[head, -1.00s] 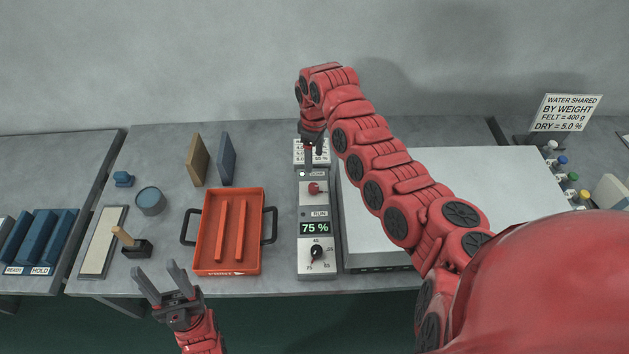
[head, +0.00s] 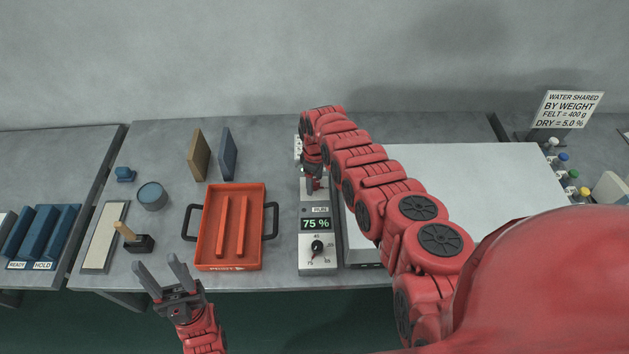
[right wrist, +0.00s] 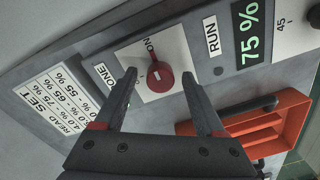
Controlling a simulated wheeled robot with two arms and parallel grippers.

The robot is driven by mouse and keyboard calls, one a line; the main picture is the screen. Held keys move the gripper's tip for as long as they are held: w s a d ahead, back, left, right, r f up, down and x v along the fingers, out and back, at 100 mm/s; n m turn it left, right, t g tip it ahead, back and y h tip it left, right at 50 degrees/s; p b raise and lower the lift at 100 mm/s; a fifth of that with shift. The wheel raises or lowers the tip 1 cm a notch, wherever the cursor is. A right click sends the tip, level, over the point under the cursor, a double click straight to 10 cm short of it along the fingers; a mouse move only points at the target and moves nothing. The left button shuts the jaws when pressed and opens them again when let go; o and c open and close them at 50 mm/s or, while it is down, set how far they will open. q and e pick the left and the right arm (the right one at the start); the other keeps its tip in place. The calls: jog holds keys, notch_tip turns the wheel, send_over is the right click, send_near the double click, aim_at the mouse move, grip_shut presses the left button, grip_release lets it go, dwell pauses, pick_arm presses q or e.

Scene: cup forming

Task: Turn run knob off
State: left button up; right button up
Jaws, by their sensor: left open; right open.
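The red run knob (right wrist: 160,76) sits on a white plate marked ON in the right wrist view, its narrow end towards the ON mark. My right gripper (right wrist: 160,76) is open, with a fingertip on each side of the knob; I cannot tell if they touch it. In the head view my right gripper (head: 313,186) is over the control panel (head: 317,267) and hides the knob. The RUN display (head: 315,224) reads 75 %.
A black dial (head: 317,247) is below the display. An orange tray (head: 229,262) stands left of the panel, and a large pale block (head: 460,170) stands right of it. A small dark block with a wooden handle (head: 139,243) is near the left gripper.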

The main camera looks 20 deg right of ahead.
grip_shut()
jog(key=shift+f+n, duration=0.1)
jog(key=shift+n, duration=0.2)
jog(key=n+b, duration=0.3)
jog(key=n, duration=0.1)
jog(key=shift+f, duration=0.1)
jog(key=n+b, duration=0.3)
jog(key=n, duration=0.2)
jog(key=shift+b, duration=0.3)
jog(key=n+b, duration=0.2)
jog(key=n, duration=0.2)
jog(key=shift+n+b, duration=1.05)
jog(key=shift+n, duration=1.05)
jog(key=shift+r, duration=0.2)
